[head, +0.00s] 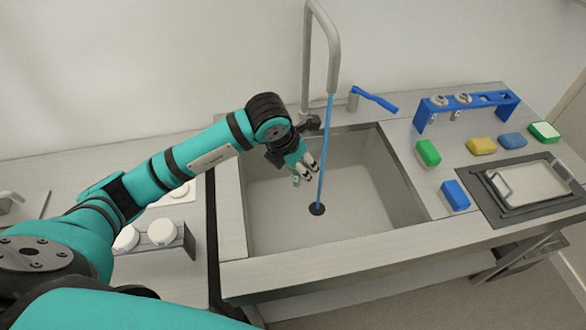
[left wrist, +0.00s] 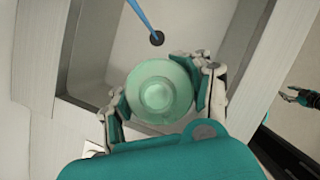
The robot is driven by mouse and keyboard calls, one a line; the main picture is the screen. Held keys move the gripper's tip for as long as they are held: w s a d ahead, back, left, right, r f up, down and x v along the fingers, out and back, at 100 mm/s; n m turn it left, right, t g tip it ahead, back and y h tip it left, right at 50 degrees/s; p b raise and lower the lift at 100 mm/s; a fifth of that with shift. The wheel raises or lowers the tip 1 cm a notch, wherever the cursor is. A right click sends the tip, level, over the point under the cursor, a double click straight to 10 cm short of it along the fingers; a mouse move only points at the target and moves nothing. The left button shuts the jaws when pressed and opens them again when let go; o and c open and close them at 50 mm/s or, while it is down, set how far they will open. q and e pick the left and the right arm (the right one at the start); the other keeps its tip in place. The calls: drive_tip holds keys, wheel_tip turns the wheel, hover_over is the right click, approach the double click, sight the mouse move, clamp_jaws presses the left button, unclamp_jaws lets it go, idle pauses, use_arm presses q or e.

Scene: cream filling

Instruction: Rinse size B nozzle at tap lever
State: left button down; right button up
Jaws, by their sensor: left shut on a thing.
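My left gripper (head: 302,173) is over the sink basin, just left of the water stream. It is shut on a pale green round nozzle (left wrist: 160,92), seen end-on between the fingers in the left wrist view. In the head view the fingers mostly hide the nozzle, and its size mark cannot be read. A blue water stream (head: 325,140) runs from the grey tap spout (head: 325,30) to the dark drain (head: 317,209). The nozzle appears beside the stream; contact cannot be told. The blue tap lever (head: 376,100) points right. My right gripper (left wrist: 300,97) shows small at the left wrist view's right edge.
The sink basin (head: 380,200) is otherwise empty. On the right counter stand a blue rack (head: 428,112) with grey nozzles, several coloured blocks, including a green one (head: 428,153), and a metal tray (head: 530,188). White round items (head: 162,232) sit left of the sink.

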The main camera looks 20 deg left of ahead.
use_arm(q)
drive_tip(key=w+d+f+b, duration=0.2)
drive_tip(key=w+b, duration=0.2)
drive_tip(key=w, duration=0.6)
drive_tip(key=shift+w+d, duration=0.2)
drive_tip(key=shift+d, duration=0.1)
use_arm(e)
drive_tip(key=shift+w+a+f, duration=0.1)
drive_tip(key=shift+w+f, duration=0.05)
drive_tip(key=shift+f, duration=0.6)
drive_tip(key=shift+w+a+f, duration=0.15)
drive_tip(key=shift+w+f, duration=0.05)
drive_tip(key=shift+f, duration=0.5)
drive_tip(key=shift+w+a+f, duration=0.1)
drive_tip(key=shift+w+f, duration=0.05)
drive_tip(key=shift+f, duration=0.6)
drive_tip(key=shift+d, duration=0.2)
use_arm(q)
drive_tip(key=shift+d, duration=0.1)
drive_tip(key=shift+s+d, duration=0.15)
drive_tip(key=shift+d, duration=0.35)
use_arm(e)
drive_tip(key=shift+f, duration=0.1)
use_arm(q)
drive_tip(key=shift+a+b, duration=0.25)
drive_tip(key=shift+b, duration=0.1)
use_arm(e)
drive_tip(key=shift+f, duration=0.1)
